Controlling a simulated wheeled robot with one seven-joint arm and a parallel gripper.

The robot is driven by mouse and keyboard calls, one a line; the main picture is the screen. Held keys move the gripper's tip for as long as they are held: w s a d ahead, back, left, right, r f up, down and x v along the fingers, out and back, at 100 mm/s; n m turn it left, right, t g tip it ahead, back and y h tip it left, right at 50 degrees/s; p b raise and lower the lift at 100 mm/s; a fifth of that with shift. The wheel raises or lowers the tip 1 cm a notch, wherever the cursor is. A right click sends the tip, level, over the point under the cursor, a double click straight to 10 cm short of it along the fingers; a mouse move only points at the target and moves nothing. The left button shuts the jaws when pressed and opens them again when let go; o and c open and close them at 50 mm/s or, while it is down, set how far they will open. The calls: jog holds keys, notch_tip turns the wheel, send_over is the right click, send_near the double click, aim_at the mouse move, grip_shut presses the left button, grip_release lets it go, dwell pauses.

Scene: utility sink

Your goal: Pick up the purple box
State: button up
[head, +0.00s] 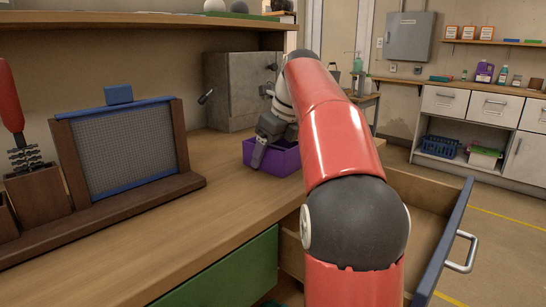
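The purple box (282,160) is a small open-topped container on the wooden counter, near its right edge. My red arm reaches across the middle of the head view and hides part of the box's right side. My gripper (259,158) points down at the box's left part, with a grey finger in front of its near left wall. I cannot tell whether the finger touches the wall, and the other finger is not clear. The box appears upright on the counter.
A grey metal box (232,85) stands behind the purple box. A framed mesh screen (128,150) stands on the left of the counter (170,235). An open drawer (440,235) juts out at the right, below counter height. The counter's front middle is clear.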

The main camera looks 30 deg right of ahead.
jog(key=c, duration=0.4)
jog(key=shift+c, duration=0.2)
notch_tip(320, 180, up, 7)
jog(key=p, duration=0.3)
jog(key=shift+f, duration=0.1)
jog(key=shift+r+b, duration=0.35)
jog(key=shift+r, duration=1.45)
